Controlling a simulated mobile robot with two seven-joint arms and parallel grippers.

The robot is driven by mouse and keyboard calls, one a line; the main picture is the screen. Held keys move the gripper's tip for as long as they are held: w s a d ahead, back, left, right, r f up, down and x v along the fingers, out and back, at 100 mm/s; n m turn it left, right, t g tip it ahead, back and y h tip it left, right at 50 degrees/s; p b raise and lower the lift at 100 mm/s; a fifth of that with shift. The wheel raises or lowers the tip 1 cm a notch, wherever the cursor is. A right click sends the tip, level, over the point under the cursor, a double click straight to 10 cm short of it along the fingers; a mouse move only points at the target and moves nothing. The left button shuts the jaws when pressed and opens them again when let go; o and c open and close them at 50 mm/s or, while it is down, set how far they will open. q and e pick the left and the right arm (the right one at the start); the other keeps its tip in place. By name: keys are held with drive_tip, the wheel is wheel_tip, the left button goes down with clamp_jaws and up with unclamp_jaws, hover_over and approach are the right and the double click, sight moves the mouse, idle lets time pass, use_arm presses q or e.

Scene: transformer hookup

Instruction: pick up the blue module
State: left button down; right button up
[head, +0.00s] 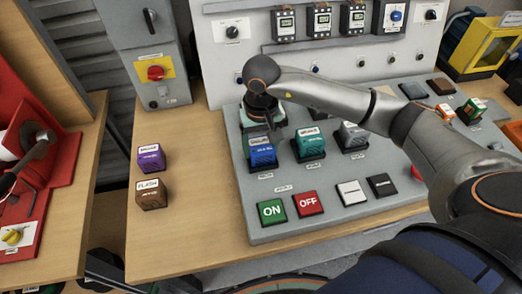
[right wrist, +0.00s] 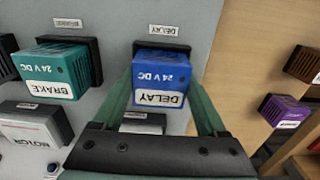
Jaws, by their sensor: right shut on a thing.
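The blue module (head: 263,156), labelled DELAY, sits on the sloped grey console, at the left end of a row of modules. In the right wrist view the blue module (right wrist: 161,78) is in front of a dark socket below a DELAY plate. My right gripper (head: 270,130) reaches over it from behind. In the right wrist view the green fingers of my right gripper (right wrist: 161,92) lie along both sides of the module and are shut on it. I cannot tell whether it is fully seated. My left gripper is not in view.
A teal BRAKE module (head: 309,145) and a grey module (head: 351,136) stand to the right of the blue one. The green ON button (head: 271,211) and red OFF button (head: 307,203) are in front. Purple (head: 151,159) and brown (head: 151,195) modules stand on the wooden table at left.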

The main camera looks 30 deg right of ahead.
drive_tip(key=c, duration=0.7)
